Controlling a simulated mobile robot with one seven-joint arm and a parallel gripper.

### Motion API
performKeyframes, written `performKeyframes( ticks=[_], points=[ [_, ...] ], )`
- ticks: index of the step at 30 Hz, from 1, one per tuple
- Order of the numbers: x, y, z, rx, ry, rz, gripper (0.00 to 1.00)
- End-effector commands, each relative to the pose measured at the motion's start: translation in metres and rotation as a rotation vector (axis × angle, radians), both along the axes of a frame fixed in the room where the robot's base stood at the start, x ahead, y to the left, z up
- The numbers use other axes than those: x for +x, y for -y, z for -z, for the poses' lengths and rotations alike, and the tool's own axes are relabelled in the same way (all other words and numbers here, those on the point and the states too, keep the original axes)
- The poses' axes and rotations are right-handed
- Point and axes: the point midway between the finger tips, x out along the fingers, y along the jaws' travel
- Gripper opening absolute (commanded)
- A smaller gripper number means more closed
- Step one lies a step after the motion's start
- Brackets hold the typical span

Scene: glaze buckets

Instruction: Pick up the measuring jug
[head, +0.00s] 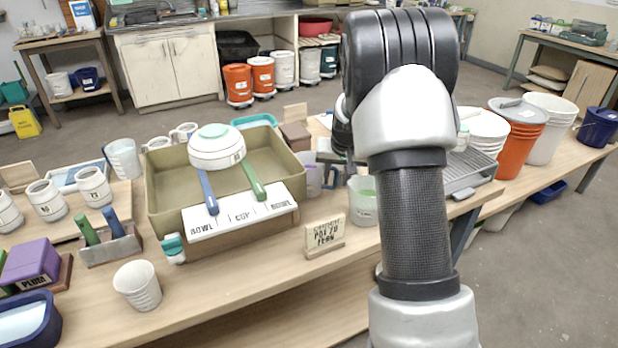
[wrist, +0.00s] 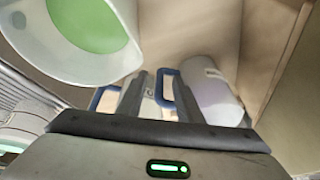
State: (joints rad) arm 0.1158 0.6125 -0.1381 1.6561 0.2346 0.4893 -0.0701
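A pale, lilac-tinted jug (wrist: 212,92) lies right of my fingers in the wrist view, with a blue handle on its left side. It looks like the measuring jug; the head view shows it partly hidden as a translucent vessel (head: 313,176) just left of my gripper (head: 338,168). In the wrist view my gripper (wrist: 158,90) has its two fingers apart, with part of the blue handle showing between or just beyond them. I cannot tell whether they touch it. My arm hides much of this area in the head view.
A white tub with green contents (head: 364,203) stands close by on the right; it also fills the wrist view's top left (wrist: 92,35). A small sign (head: 325,236) stands in front. An olive basin (head: 170,205) is to the left. Another translucent jug (head: 123,159) stands farther left.

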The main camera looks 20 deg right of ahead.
Motion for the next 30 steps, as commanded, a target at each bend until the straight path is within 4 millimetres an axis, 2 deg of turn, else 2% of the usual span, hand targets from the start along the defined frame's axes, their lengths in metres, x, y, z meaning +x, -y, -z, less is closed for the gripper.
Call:
performKeyframes(
  ticks=[3,11,17,30],
  points=[
    [0.0043,0.0008,0.0107,0.000,0.000,0.000,0.33],
    [0.0052,0.0009,0.0113,0.000,0.001,0.000,0.33],
    [0.0050,0.0009,0.0114,0.000,0.001,0.000,0.00],
    [0.0048,0.0009,0.0114,0.000,0.000,0.000,0.00]
  ],
)
